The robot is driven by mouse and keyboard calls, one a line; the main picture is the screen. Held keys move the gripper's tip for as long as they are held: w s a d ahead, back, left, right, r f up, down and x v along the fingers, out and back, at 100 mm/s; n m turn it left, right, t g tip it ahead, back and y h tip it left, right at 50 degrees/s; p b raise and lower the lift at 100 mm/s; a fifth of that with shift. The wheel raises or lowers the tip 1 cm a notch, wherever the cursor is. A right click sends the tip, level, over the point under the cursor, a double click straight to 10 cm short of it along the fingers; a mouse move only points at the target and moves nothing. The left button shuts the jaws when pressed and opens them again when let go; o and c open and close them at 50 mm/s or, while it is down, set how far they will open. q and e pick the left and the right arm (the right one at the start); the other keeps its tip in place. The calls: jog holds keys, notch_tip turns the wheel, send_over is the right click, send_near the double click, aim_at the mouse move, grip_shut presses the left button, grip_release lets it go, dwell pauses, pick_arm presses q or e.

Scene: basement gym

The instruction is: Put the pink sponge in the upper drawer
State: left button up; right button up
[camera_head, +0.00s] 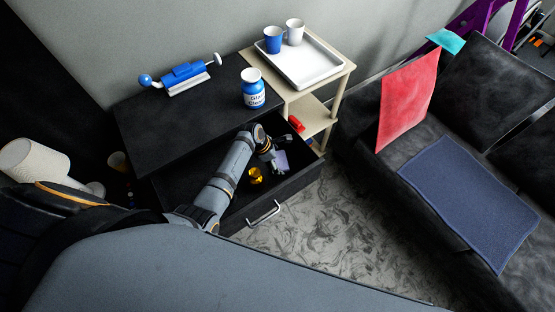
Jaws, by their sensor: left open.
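The upper drawer (296,184) of the black cabinet (160,134) is pulled open, with its silver handle (263,213) on the front. My left arm reaches over it, and my left gripper (279,154) is open, low in or just above the drawer's far part. A small pale lilac piece (282,161) shows at the fingers; I cannot tell whether it is the sponge, and I see no clearly pink sponge elsewhere. A shiny yellow-gold object (255,175) lies in the drawer beside my arm. My right gripper is not in view.
On the cabinet top are a blue-and-white jar (253,88) and a blue device (184,77). A shelf stand beside it holds a white tray (313,65), two cups and a red item (296,124). A black sofa (375,180) stands at right; patterned floor (320,225) is clear between.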

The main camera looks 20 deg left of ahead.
pick_arm(q)
jog(key=p+v, duration=0.1)
jog(key=v, duration=1.1)
